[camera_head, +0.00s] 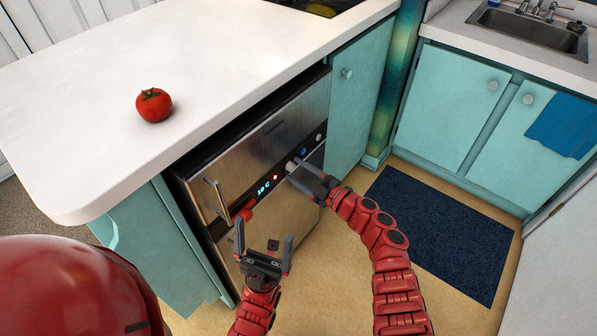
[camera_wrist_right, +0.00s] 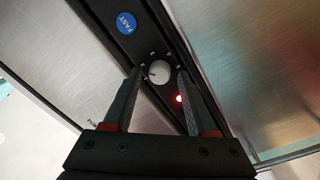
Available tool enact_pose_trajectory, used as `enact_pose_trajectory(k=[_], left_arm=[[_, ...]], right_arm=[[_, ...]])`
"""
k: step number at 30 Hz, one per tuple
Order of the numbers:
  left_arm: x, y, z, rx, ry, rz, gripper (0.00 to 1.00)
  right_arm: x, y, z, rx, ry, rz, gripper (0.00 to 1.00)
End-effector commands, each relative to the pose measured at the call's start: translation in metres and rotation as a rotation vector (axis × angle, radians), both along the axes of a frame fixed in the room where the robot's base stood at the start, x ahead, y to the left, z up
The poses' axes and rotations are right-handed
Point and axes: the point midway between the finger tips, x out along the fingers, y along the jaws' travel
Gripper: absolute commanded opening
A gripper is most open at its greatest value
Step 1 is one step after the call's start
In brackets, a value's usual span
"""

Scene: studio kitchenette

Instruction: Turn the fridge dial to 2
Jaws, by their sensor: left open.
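The fridge (camera_head: 262,130) is a steel front under the counter with a dark control strip. Its dial is a small white round knob (camera_head: 291,166), also seen in the right wrist view (camera_wrist_right: 160,72). The dial has a small red mark on its left side there; the scale marks around it are too small to read. My right gripper (camera_head: 299,171) is at the dial. In the right wrist view its fingers (camera_wrist_right: 160,78) are open, one each side of the dial, with small gaps. My left gripper (camera_head: 264,240) is open and empty in front of the fridge's lower left.
The strip carries a lit blue display (camera_head: 264,188), a red light (camera_wrist_right: 179,99) and a blue button (camera_wrist_right: 126,22). A vertical handle (camera_head: 218,200) stands out at the left. A tomato (camera_head: 154,105) sits on the white counter (camera_head: 70,120). A blue mat (camera_head: 440,230) lies at right.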

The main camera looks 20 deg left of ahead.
Motion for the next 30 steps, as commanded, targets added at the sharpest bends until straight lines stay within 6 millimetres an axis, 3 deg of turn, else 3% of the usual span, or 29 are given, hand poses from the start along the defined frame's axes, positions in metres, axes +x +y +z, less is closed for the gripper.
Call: enact_pose_trajectory(k=[9,14,17,30], left_arm=[[0.000,0.000,0.000,0.000,0.000,0.000,1.00],[0.000,0.000,0.005,0.000,0.000,0.000,1.00],[0.000,0.000,0.011,0.000,0.000,0.000,1.00],[0.000,0.000,0.024,0.000,0.000,0.000,1.00]], right_arm=[[0.000,-0.001,0.000,0.000,0.000,0.000,0.64],[-0.005,-0.013,0.000,-0.001,0.001,-0.002,0.64],[-0.013,-0.029,0.000,-0.002,0.000,0.001,0.64],[-0.054,-0.134,-0.006,-0.002,0.000,-0.001,0.64]])
